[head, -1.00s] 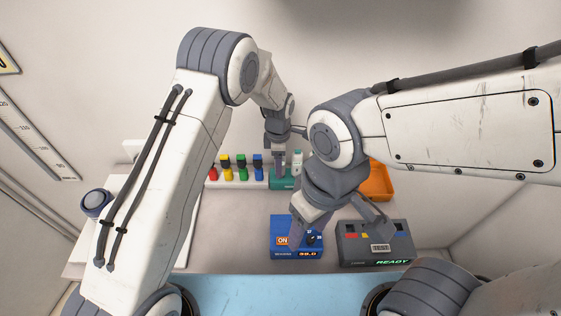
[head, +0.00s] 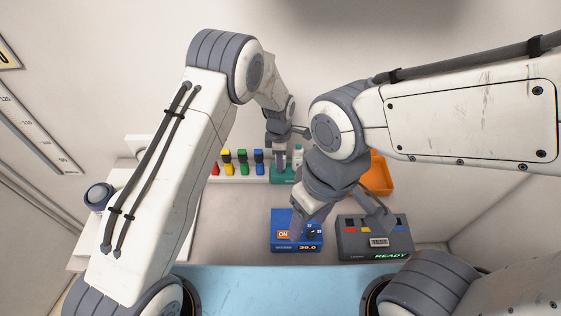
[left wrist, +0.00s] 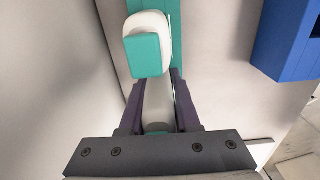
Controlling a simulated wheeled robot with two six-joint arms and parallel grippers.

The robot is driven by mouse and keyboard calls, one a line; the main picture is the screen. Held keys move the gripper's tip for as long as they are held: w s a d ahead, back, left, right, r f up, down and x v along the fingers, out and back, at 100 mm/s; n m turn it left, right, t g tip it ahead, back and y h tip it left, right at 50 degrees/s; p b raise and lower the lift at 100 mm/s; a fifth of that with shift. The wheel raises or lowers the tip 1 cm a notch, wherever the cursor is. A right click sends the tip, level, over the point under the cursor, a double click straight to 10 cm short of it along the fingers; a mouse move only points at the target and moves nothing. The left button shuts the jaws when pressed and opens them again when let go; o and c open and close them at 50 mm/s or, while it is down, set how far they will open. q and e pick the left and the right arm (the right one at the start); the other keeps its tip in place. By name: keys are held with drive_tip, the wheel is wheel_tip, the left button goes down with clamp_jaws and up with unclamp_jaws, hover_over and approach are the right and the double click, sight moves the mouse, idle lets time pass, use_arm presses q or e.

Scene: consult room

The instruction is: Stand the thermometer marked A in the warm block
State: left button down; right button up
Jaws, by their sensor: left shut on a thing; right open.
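My left gripper (head: 281,160) is lowered at the teal rack (head: 284,176) at the back of the counter. In the left wrist view its dark fingers (left wrist: 160,100) are shut on a pale thermometer with a white head and teal end (left wrist: 145,55). A teal strip lies behind it. No letter A is readable, and its lower end is hidden. The blue warm block (head: 283,246) stands at the front middle, with an ON label and a lit display that seems to read 39.0. My right gripper (head: 340,220) is open and empty, above the blue block and the grey box beside it.
The grey box (head: 350,250) shows a TEST label and READY. Several coloured bottles (head: 243,163) stand in a white rack left of the teal rack. A white-capped item (head: 298,157) stands near the teal rack. An orange tray (head: 380,180) lies at the back right.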

use_arm(q)
wheel_tip(320, 180, up, 10)
drive_tip(key=b, duration=0.3)
drive_tip(key=shift+f, duration=0.25)
drive_tip(key=shift+r+p, duration=1.8)
drive_tip(key=shift+r, duration=0.75)
